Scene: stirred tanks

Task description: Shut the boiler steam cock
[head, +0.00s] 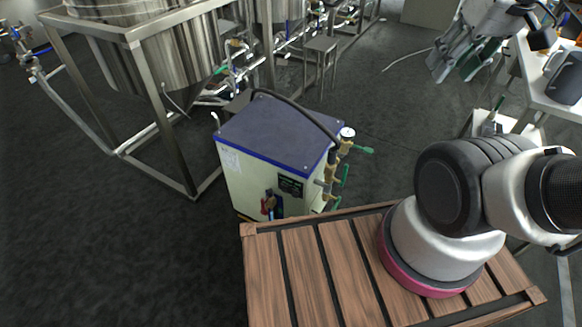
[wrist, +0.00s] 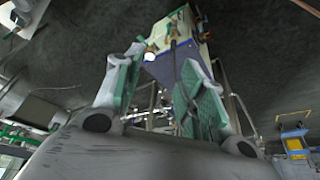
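The boiler (head: 262,140) is a cream box with a blue-grey top, on the floor just beyond my wooden deck. On its right side is a column of brass cocks with green handles. The uppermost, beside the round white gauge (head: 347,132), has a green handle (head: 365,150) sticking out to the right. Two lower green handles (head: 344,176) point roughly up and down. Which is the steam cock is not labelled legibly. My gripper (head: 453,72) is open and empty, up and right of the boiler, apart from the cocks. In the wrist view, the boiler (wrist: 190,30) shows beyond the open fingers (wrist: 160,62).
A black hose (head: 300,113) arches over the boiler top to the cocks. A white table (head: 545,90) is at the right. Dark floor between boiler and table is mostly clear.

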